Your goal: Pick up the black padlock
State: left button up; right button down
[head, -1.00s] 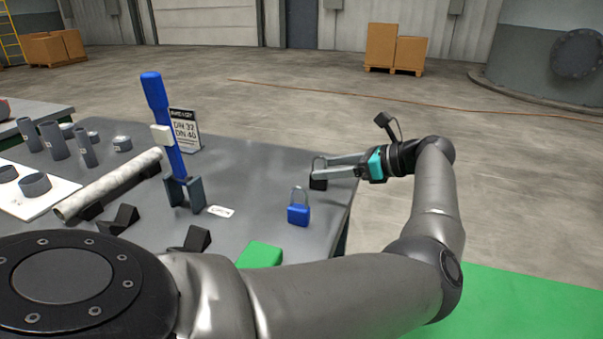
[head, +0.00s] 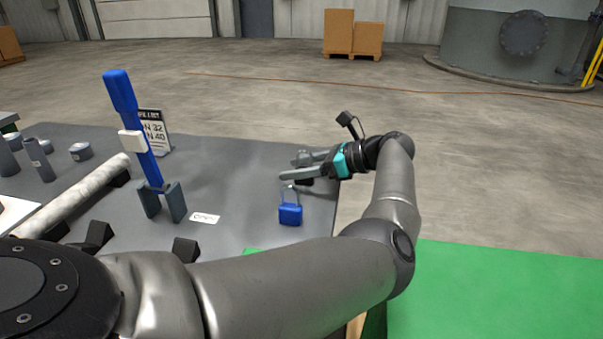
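The black padlock (head: 304,182) is on the grey table near its right edge. It is mostly hidden behind the near finger of my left gripper (head: 290,167), with only a bit of its dark body showing. My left gripper reaches in from the right, low over the table at the padlock. Its two grey fingers are apart with a gap between them. I cannot tell exactly how the padlock's shackle lies between the fingers. My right gripper is not in view.
A blue padlock (head: 290,214) stands close in front of the gripper. Black blocks (head: 185,250) sit near my forearm.

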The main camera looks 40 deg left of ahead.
pick_arm(q)
grip_shut()
dwell(0.3)
dwell(0.4)
